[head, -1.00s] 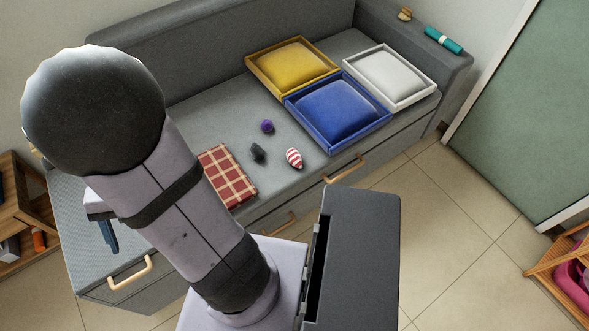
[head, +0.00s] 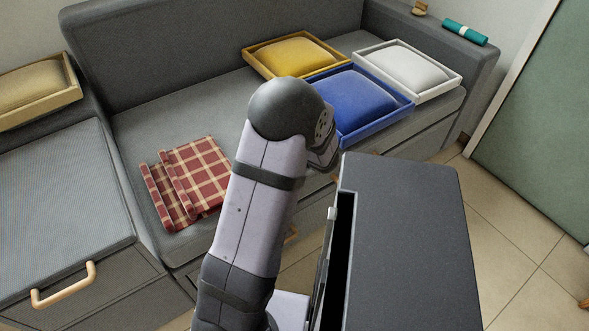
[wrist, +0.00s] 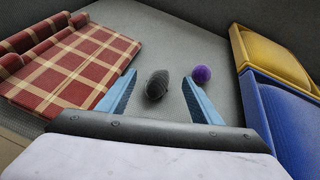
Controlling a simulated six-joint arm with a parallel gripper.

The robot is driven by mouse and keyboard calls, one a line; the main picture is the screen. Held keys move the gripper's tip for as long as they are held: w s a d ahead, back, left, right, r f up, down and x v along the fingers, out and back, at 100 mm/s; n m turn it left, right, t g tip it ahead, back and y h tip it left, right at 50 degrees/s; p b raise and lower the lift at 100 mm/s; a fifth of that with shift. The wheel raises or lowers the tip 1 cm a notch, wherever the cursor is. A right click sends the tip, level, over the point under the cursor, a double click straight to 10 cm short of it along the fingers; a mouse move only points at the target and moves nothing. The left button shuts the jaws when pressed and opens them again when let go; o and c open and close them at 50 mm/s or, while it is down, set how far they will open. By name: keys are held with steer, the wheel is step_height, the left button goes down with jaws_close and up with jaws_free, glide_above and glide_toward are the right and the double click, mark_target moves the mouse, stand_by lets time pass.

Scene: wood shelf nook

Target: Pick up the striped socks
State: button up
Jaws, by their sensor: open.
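The striped socks do not show in either current view; my arm covers part of the seat in the head view. My gripper (wrist: 159,77) is open and empty in the wrist view, its two blue fingers spread over the grey seat (wrist: 165,115). A dark grey rolled bundle (wrist: 157,85) lies on the seat and appears between the fingertips. A purple ball-like bundle (wrist: 202,74) lies just right of the right fingertip. In the head view my gripper is hidden behind my arm.
A folded red plaid cloth (wrist: 65,65) lies left of my gripper. A yellow tray (head: 262,68), a blue tray (head: 385,130) and a white tray (head: 452,85), each with a cushion, stand to the right. A tan tray (head: 60,101) sits far left.

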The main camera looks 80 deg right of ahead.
steer(key=s+d+f+m+h, duration=0.1)
steer(key=s, duration=0.2)
steer(key=s+d+f+m+g+h+b, duration=0.1)
steer(key=s+f, duration=0.1)
steer(key=s, duration=0.1)
steer(key=s+d+f+m+b, duration=0.1)
steer(key=s+m, duration=0.1)
steer(key=s, duration=0.1)
steer(key=shift+s+d+f+g+h, duration=0.25)
steer(key=shift+d+f+g+h, duration=0.05)
steer(key=shift+d+h, duration=0.1)
steer(key=shift+s+a+f+b, duration=0.1)
steer(key=shift+s+f+b, duration=0.2)
steer(key=shift+f, duration=0.1)
steer(key=shift+b+x, duration=1.5)
steer(key=shift+x, duration=1)
steer(key=shift+c, duration=0.7)
steer(key=c, duration=1)
